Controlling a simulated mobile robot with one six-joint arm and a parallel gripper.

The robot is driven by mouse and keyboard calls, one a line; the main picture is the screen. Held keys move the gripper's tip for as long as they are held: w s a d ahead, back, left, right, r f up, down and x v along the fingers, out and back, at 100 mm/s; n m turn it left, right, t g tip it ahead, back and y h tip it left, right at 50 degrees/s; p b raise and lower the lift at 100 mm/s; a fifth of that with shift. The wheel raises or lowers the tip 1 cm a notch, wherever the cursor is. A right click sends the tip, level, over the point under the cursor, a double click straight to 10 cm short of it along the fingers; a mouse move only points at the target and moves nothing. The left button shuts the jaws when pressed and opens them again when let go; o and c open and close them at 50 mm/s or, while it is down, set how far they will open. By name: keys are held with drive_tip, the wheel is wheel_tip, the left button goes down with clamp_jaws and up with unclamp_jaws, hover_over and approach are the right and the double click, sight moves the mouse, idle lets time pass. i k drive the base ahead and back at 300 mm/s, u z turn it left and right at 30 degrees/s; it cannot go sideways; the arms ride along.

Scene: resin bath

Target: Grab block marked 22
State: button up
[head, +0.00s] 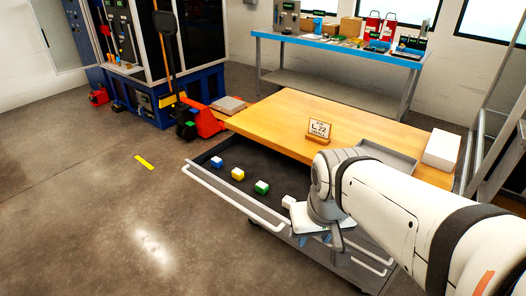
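Small blocks with white tops lie in a row in the open dark drawer: a blue one (217,162), a yellow one (238,174), a green one (262,187) and a mostly white one (288,201). No number is readable on any of them. A card sign (319,129) on a wooden stand on the worktop seems to read "22"; its other print is too small to be sure of. My gripper (337,243) points down over the drawer's right part, right of the white block and apart from it. Its fingers are small and partly hidden by my wrist.
The drawer (215,183) is pulled out from under the wooden worktop (280,112); its front has a pale rail handle. A grey tray (390,156) and a white box (441,149) stand on the worktop's right. A red pallet jack (205,122) stands behind left. Open floor lies left.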

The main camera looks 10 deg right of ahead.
sight(238, 174)
drive_tip(key=u, duration=0.05)
drive_tip(key=i, duration=1)
drive_tip(key=z, duration=0.05)
